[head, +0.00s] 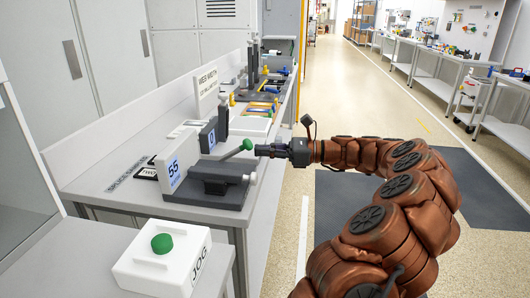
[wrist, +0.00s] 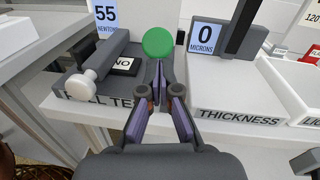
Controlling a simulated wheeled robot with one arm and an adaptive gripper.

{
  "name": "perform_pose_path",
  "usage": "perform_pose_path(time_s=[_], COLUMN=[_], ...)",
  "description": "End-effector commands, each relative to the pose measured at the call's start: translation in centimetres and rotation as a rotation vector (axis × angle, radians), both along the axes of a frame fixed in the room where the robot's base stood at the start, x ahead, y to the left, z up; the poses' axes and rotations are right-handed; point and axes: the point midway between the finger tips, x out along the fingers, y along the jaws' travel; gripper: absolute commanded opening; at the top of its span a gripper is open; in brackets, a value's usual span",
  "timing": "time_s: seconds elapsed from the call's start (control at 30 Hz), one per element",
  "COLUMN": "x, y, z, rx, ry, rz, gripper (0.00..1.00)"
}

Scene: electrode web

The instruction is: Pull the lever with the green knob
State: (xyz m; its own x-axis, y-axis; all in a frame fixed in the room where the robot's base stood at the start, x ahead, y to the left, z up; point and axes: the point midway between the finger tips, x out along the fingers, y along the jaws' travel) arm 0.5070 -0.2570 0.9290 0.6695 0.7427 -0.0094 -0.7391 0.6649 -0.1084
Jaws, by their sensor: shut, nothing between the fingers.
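The lever's green knob (head: 247,144) sits at the end of a dark rod (head: 232,154) rising from the dark grey peel test device (head: 212,187). My gripper (head: 259,150) is shut and empty, its tips just right of the knob in the head view. In the wrist view the green knob (wrist: 158,42) shows just beyond the shut fingertips (wrist: 158,68). I cannot tell whether they touch it. The fingers hide the lever's rod in the wrist view. The device's display (head: 173,170) reads 55, with "NEWTONS" below it in the wrist view.
A white-tipped handle (wrist: 80,86) lies on the same device, left of my fingers. The thickness gauge (wrist: 240,95) stands close on the right, its display reading 0 microns. A white JOG box (head: 150,265) with a green button (head: 162,243) stands in front. The floor right is open.

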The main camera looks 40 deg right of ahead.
Motion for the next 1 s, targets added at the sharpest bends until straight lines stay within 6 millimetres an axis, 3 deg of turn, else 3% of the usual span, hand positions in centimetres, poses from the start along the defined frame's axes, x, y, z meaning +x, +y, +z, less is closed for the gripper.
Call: perform_pose_path(time_s=[0.5, 1.0], x=[0.5, 0.5], y=[0.5, 0.6], z=[1.5, 1.0], rx=[-0.031, -0.036], ry=[0.035, 0.04], rz=[-0.002, 0.001], gripper=[0.0, 0.0])
